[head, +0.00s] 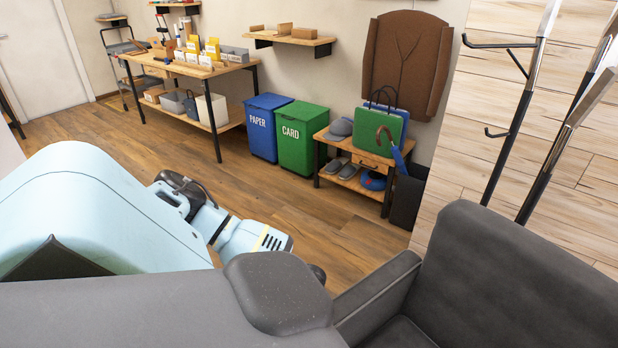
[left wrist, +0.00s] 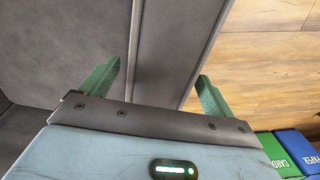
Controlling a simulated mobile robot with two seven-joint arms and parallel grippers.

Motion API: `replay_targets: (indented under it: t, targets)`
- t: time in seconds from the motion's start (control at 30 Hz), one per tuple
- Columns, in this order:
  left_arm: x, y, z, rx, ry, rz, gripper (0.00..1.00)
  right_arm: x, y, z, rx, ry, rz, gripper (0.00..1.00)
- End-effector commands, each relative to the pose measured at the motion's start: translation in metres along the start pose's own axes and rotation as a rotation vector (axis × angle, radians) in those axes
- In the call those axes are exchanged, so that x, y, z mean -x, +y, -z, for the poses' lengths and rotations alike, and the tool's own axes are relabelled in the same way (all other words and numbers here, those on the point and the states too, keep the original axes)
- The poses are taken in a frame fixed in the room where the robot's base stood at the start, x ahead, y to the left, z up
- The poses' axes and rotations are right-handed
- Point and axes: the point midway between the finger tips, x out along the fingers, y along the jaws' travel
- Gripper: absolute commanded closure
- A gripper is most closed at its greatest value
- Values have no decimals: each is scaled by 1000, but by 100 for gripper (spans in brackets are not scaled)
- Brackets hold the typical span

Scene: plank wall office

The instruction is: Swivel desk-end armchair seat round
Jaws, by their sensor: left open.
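In the left wrist view my left gripper (left wrist: 158,69) is open, with two green fingers apart. A grey armchair panel (left wrist: 170,50) runs between the fingers, its edge against the wood floor. I cannot tell whether either touches. My right gripper is not in view.
A blue paper bin (head: 262,125) and green card bin (head: 302,138) stand by the wall. A low wooden bench (head: 345,182) with bags and shoes is beside them. A coat stand (head: 510,120) rises behind the armchair. The wood floor (head: 290,215) between is clear.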

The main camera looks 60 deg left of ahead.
Motion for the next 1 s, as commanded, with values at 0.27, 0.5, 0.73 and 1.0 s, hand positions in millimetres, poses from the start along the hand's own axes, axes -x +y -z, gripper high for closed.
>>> replay_targets:
  t: [0.27, 0.5, 0.73, 1.0]
  targets:
    - [-16, 0, 0, 0, 0, -1, 11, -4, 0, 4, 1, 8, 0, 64]
    - [-15, 0, 0, 0, 1, -1, 15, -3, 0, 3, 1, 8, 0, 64]
    - [-15, 0, 0, 0, 1, -1, 45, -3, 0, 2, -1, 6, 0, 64]
    - [-15, 0, 0, 0, 1, -1, 74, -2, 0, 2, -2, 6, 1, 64]
